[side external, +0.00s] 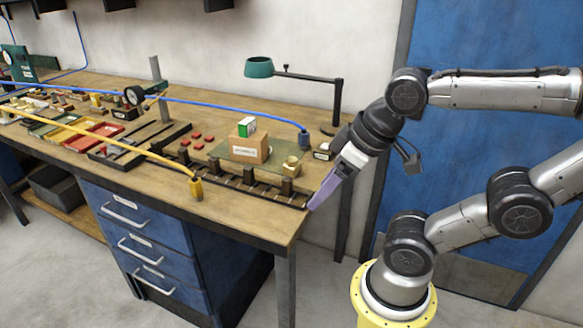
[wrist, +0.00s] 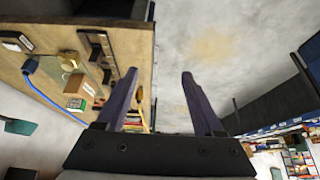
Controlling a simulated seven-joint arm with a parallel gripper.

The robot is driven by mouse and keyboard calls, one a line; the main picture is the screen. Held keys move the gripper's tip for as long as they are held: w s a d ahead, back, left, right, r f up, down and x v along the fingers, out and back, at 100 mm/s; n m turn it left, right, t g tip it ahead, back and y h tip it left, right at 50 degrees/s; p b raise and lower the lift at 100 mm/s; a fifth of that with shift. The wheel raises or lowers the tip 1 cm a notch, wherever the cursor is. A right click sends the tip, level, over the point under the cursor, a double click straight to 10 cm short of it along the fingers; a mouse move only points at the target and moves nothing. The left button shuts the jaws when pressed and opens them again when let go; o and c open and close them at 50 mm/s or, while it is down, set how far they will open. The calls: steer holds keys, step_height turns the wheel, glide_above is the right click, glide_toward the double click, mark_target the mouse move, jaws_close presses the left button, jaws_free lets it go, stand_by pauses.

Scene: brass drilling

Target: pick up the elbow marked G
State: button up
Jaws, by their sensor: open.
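My gripper (side external: 316,203) is open and empty, its purple fingers pointing down just off the right end of the workbench. In the wrist view the two fingers of my gripper (wrist: 160,75) are spread apart with bare floor between them. A small brass fitting (side external: 291,164) stands on the bench to the left of my gripper; a brass piece also shows in the wrist view (wrist: 67,60). I cannot read a G on it, nor tell whether it is an elbow. Other small brass-coloured pieces (side external: 97,99) lie at the far left, too small to identify.
A cardboard box (side external: 247,148) with a green and white box (side external: 246,127) on top stands near the bench's right part. A black slotted rack (side external: 255,186) runs along the front edge. A green lamp (side external: 259,67), blue hose (side external: 220,107) and yellow hose (side external: 130,148) are nearby.

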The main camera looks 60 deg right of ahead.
steer(key=shift+o, duration=1.3)
steer(key=w+d+r+m, duration=0.2)
steer(key=w+r+m, duration=0.4)
steer(key=w+m, duration=0.1)
steer(key=m+g, duration=0.5)
steer(key=m, duration=0.7)
glide_above(293, 158)
step_height(293, 158, down, 10)
steer(key=f, duration=0.1)
step_height(293, 158, down, 7)
steer(key=shift+d+f, duration=0.15)
steer(key=shift+f, duration=0.05)
steer(key=shift+w+a+f, duration=0.1)
steer(key=shift+f, duration=1.2)
steer(key=shift+a+f, duration=0.1)
steer(key=shift+f, duration=1.2)
